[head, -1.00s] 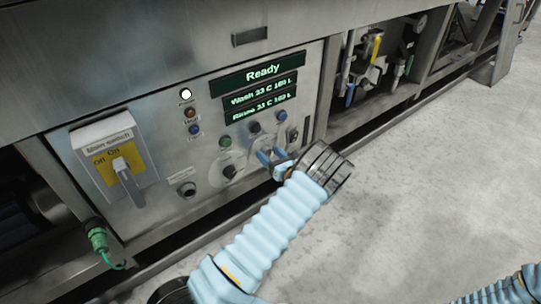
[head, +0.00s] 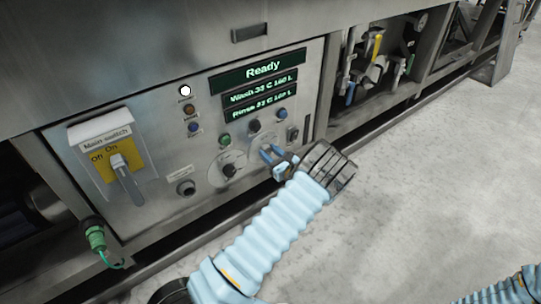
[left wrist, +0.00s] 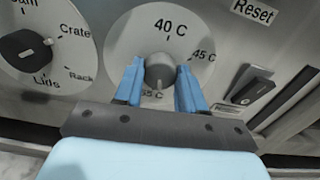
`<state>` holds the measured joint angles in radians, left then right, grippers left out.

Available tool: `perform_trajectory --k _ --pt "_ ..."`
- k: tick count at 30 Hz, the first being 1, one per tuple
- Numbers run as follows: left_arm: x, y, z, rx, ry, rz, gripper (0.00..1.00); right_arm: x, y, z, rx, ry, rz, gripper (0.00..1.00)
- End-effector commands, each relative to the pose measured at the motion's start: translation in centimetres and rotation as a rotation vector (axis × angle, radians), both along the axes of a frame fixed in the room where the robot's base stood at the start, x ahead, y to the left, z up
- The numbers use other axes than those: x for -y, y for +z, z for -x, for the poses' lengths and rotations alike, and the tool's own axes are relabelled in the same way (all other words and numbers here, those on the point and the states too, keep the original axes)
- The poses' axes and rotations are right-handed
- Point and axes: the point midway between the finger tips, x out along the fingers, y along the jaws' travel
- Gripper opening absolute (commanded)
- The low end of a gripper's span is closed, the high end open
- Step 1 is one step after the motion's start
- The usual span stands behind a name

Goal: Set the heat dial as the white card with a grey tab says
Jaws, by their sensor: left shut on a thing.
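The heat dial is a white round plate (left wrist: 128,40) with a grey knob (left wrist: 160,66) at its centre. Its printing reads 40 C at the top and 45 C at the right; a label at the bottom is partly hidden. A small light mark shows on the lower side of the knob. My left gripper (head: 271,155) has its blue fingers on both sides of the knob, shut on it, as the left wrist view shows too (left wrist: 160,85). No white card with a grey tab is in view. My right gripper is out of view.
Left of the heat dial is another dial (left wrist: 30,55) marked Crate, Rack and Lids. A Reset label and black switch (left wrist: 250,85) are at the right. Above are green displays (head: 262,70) reading Ready, Wash and Rinse. The main switch (head: 122,175) is far left. The floor in front is clear.

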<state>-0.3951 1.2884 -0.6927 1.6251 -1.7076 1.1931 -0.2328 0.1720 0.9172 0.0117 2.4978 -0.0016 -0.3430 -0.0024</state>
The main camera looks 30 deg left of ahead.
Motion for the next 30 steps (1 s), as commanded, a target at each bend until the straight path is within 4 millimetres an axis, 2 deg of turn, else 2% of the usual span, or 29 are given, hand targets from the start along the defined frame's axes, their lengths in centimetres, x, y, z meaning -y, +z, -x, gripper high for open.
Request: perform_trajectory --k 18,30 --pt "0.1 -0.4 0.1 0.511 0.0 0.214 0.09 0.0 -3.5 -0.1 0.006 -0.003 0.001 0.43" --pt "0.0 -0.3 0.2 0.69 0.001 0.288 0.09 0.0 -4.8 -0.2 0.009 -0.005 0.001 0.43"
